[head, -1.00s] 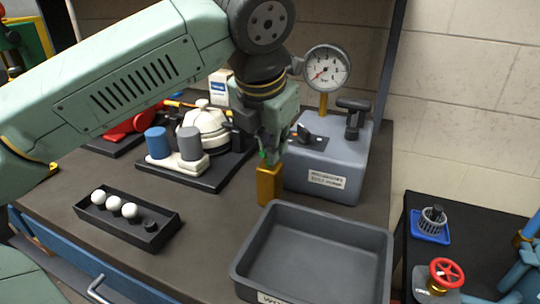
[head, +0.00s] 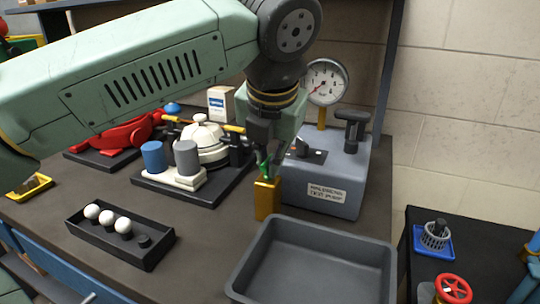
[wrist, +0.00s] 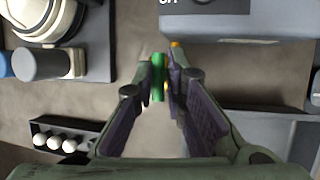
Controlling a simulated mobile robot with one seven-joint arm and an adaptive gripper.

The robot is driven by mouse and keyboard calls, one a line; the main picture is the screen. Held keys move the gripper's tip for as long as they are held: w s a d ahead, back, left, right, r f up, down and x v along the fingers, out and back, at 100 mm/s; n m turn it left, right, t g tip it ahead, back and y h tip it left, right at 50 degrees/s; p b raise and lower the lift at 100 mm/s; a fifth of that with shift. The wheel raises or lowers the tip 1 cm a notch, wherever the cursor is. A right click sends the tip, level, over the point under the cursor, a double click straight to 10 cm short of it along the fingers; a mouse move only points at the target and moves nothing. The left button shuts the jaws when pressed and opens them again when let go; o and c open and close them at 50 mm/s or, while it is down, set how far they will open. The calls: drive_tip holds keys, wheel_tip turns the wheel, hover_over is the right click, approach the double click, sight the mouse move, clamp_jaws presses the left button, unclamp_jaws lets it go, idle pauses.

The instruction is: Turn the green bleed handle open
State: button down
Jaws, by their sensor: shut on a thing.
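The green bleed handle (head: 264,170) is a small upright lever on top of a brass block (head: 267,198), beside the grey pump box. In the wrist view the handle (wrist: 158,77) shows as a green bar between the fingertips. My gripper (head: 262,160) comes down from above and is shut on the handle. In the wrist view the fingers (wrist: 161,84) close in on both sides of it. The fingers hide part of the handle in the head view. The brass block is mostly hidden in the wrist view.
A grey pump box (head: 325,180) with a dial gauge (head: 326,82) stands right behind. An empty grey tray (head: 320,262) is in front. A black tray with white balls (head: 120,240) and a motor assembly (head: 205,148) are left. A side table with a red valve wheel (head: 453,289) is right.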

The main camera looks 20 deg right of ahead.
drive_tip(key=c, duration=1.7)
unclamp_jaws()
drive_tip(key=shift+w+a, duration=0.1)
drive_tip(key=shift+w, duration=0.05)
drive_tip(key=v, duration=1.2)
